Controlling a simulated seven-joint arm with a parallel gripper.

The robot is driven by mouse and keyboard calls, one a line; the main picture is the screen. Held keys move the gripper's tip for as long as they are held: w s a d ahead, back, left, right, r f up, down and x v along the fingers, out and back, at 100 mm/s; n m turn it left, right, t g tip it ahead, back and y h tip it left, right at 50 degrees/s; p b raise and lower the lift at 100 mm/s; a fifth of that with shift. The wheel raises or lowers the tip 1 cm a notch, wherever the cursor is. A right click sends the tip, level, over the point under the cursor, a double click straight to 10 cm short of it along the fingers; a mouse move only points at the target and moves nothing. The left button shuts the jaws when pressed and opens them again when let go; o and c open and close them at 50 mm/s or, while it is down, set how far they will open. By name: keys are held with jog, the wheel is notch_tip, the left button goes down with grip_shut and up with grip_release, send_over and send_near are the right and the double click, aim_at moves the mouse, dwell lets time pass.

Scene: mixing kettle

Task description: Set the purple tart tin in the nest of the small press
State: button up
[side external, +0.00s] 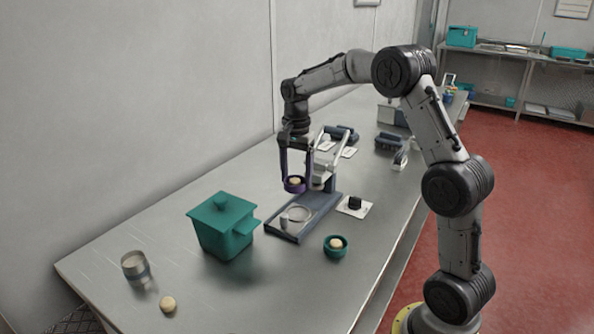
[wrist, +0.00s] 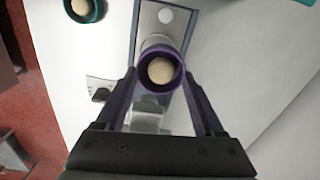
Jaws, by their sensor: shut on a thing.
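My gripper (side external: 296,181) is shut on the purple tart tin (side external: 294,185), which holds a pale round piece of dough. In the wrist view the tin (wrist: 160,52) sits between my two purple fingertips (wrist: 161,74). The tin is held in the air, above the base of the small press (side external: 316,211). The press has a dark blue base with a round pale nest (side external: 299,214) toward its front, and a light lever frame at its back. In the wrist view the tin hides part of the press base (wrist: 138,45).
A teal lidded pot (side external: 224,228) stands left of the press. A teal tin with dough (side external: 336,246) is at the front right. A metal cup (side external: 135,266) and a loose dough piece (side external: 168,304) lie at the left. A black block on a white card (side external: 354,205) is right of the press.

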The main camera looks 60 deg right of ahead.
jog(key=shift+s+d+f, duration=0.1)
jog(key=shift+d+f, duration=0.1)
jog(key=shift+f, duration=0.3)
jog(key=shift+s+d+f, duration=0.1)
jog(key=shift+d+f, duration=0.1)
jog(key=shift+f, duration=0.25)
send_over(299, 212)
jog(key=shift+a+f, duration=0.1)
jog(key=shift+f, duration=2.5)
jog(key=shift+f, duration=0.7)
jog(key=o, duration=1.3)
jog(key=shift+r, duration=3.5)
